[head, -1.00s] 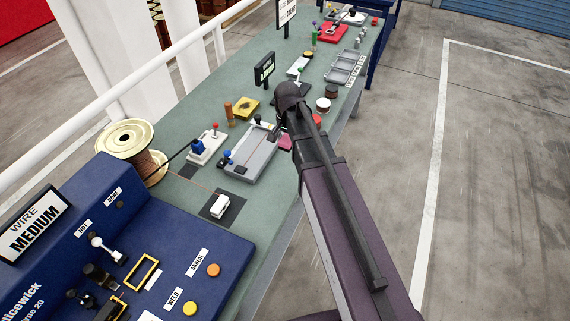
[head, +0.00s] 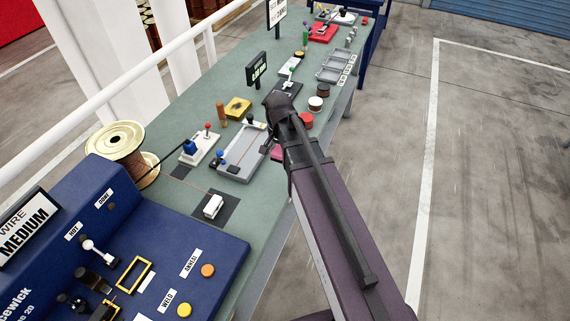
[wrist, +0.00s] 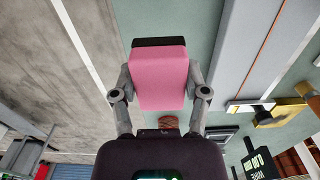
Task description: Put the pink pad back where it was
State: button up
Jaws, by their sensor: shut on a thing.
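The pink pad (wrist: 160,80) fills the middle of the wrist view, with a dark block at its far end. My gripper (wrist: 161,72) is shut on it, one finger on each long side. In the head view only a corner of the pink pad (head: 276,154) shows, beside the right edge of a grey tray-like fixture (head: 236,172). My arm hides the rest of the pad and the gripper there. I cannot tell the pad's height above the green bench (head: 190,215).
A blue machine (head: 215,255) stands at the near left, with a wire spool (head: 128,138) behind it. A white block lies on a dark square mat (head: 228,218). A red-topped can (head: 306,120) and other cans stand beyond my arm. The bench's right edge borders open floor.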

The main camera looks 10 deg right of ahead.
jog(key=s+f+b, duration=0.3)
jog(key=s+f, duration=0.1)
jog(key=s, duration=0.6)
jog(key=shift+s+d, duration=0.2)
jog(key=shift+d, duration=0.1)
jog(key=shift+w+f, duration=0.1)
jog(key=w, duration=0.4)
jog(key=w+d+f+b, duration=0.1)
jog(key=w, duration=0.4)
jog(key=w+d, duration=0.1)
jog(key=w, duration=0.4)
jog(key=shift+w+d+f+b, duration=0.1)
jog(key=shift+w+f+b, duration=0.1)
jog(key=shift+b, duration=0.15)
jog(key=shift+w+d, duration=0.1)
jog(key=shift+w, duration=0.55)
jog(key=shift+f+b, duration=1.8)
jog(key=shift+b, duration=0.05)
